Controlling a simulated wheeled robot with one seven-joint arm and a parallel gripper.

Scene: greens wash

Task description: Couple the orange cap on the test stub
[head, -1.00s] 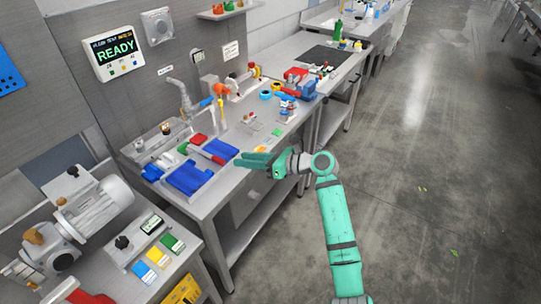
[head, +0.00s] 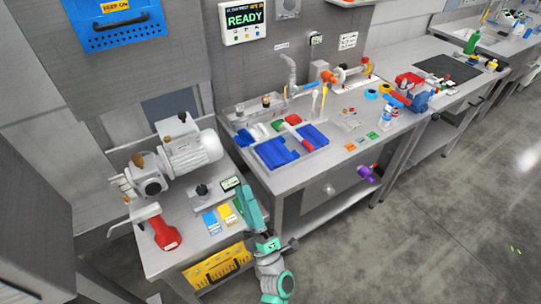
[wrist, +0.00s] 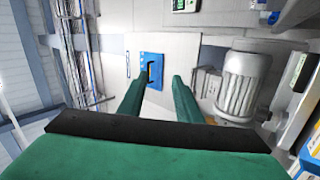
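An orange part (head: 328,76), which may be the orange cap, shows at the back of the middle bench in the head view. It sits by a horizontal pipe fitting with a red end (head: 366,66). It is too small to tell whether it is on a stub. My gripper (head: 249,203) is in front of the gap between the left bench and the middle bench, well left of and nearer than the orange part. In the wrist view my gripper (wrist: 157,84) has its two green fingers apart with nothing between them. The wrist view does not show the orange part.
The floor (head: 450,215) to the right is open.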

